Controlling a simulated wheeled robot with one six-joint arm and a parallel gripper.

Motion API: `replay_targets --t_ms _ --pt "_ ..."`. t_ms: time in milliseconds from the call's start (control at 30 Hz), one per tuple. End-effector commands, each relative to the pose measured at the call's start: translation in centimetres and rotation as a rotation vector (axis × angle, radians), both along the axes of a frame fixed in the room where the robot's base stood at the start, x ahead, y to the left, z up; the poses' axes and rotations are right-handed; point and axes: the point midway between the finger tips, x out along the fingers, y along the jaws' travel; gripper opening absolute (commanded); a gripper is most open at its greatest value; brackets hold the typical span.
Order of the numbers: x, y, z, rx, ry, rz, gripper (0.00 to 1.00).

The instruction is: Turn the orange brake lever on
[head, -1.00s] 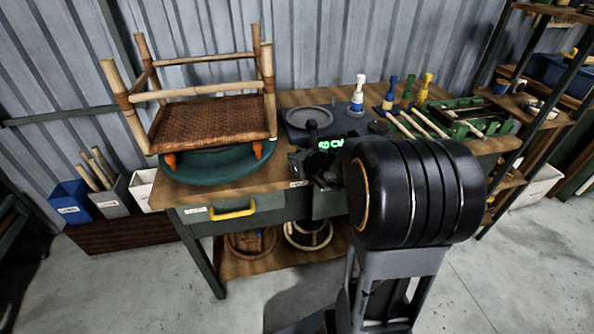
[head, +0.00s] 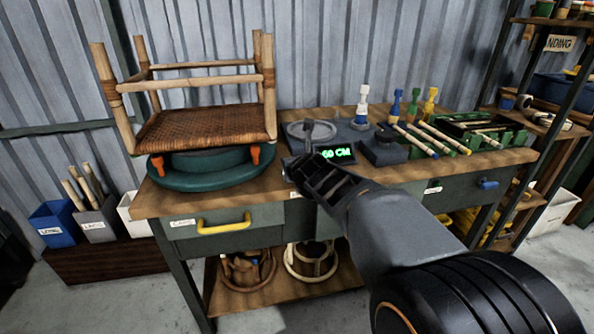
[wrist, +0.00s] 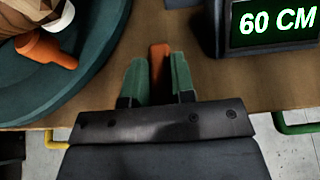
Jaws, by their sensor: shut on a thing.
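My gripper (head: 291,170) is at the front edge of the workbench, between the green turntable (head: 180,182) and the 60 CM display. In the wrist view its two green fingers (wrist: 159,80) are closed around an orange lever (wrist: 159,62), whose tip shows between them. The rest of the lever is hidden by the fingers. In the head view my gripper hides the lever. A woven rattan stool frame (head: 205,119) rests on the turntable, beside orange clamps (head: 255,154).
The display (head: 338,154) stands close to the right of my gripper. Colored clamps (head: 395,105) and sticks (head: 440,138) are farther right. A yellow drawer handle (head: 226,221) juts from the bench front. A shelf rack (head: 560,110) stands at the right.

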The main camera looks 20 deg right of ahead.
Motion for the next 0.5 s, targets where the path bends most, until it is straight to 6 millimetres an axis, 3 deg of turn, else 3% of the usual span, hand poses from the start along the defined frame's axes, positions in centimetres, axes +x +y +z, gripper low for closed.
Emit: replay_targets --t_ms 467,500 --pt "0.04 -0.02 0.23 0.012 -0.006 -0.011 0.00" --pt "0.05 -0.03 0.24 0.012 -0.006 -0.011 0.25"
